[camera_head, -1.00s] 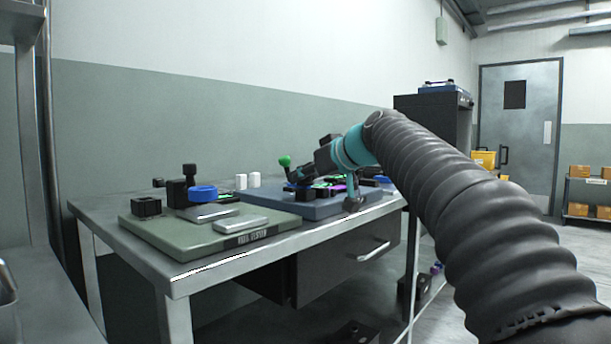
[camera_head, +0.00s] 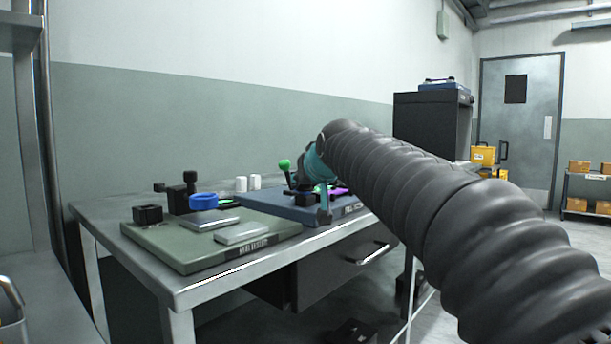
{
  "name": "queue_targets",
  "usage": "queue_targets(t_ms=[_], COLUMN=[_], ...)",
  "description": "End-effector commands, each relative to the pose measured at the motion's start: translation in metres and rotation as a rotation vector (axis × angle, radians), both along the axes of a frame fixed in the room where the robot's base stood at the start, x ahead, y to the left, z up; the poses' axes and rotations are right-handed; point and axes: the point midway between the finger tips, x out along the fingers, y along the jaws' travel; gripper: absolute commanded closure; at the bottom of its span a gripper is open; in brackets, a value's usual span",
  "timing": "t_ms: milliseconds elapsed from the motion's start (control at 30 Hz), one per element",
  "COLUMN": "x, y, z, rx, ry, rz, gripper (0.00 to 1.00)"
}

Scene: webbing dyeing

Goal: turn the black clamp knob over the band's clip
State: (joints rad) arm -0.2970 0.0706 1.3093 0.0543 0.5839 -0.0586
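On the steel workbench, a blue-grey board (camera_head: 283,209) carries small dark parts, a green-ball lever (camera_head: 284,165) and a magenta piece (camera_head: 338,191). My gripper (camera_head: 300,182) is over this board, beside the lever. It is small, dark and mostly hidden by my wrist and arm. I cannot see whether its fingers are open, shut or touching anything. A black knob-topped post (camera_head: 190,178) stands on the green board at left, apart from my gripper. I cannot make out which knob is the clamp knob, and no band's clip can be told apart.
Two white cylinders (camera_head: 248,183) stand behind. The bench's front-left edge (camera_head: 190,291) is clear. A black cabinet (camera_head: 425,125) stands behind my arm.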

Motion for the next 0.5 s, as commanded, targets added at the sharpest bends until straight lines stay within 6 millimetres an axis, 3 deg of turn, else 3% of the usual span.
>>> queue_targets(t_ms=[500], x=[0.0002], y=[0.0032], z=[-0.0007], rx=[0.001], ry=[-0.003], rz=[-0.292], gripper=[1.00])
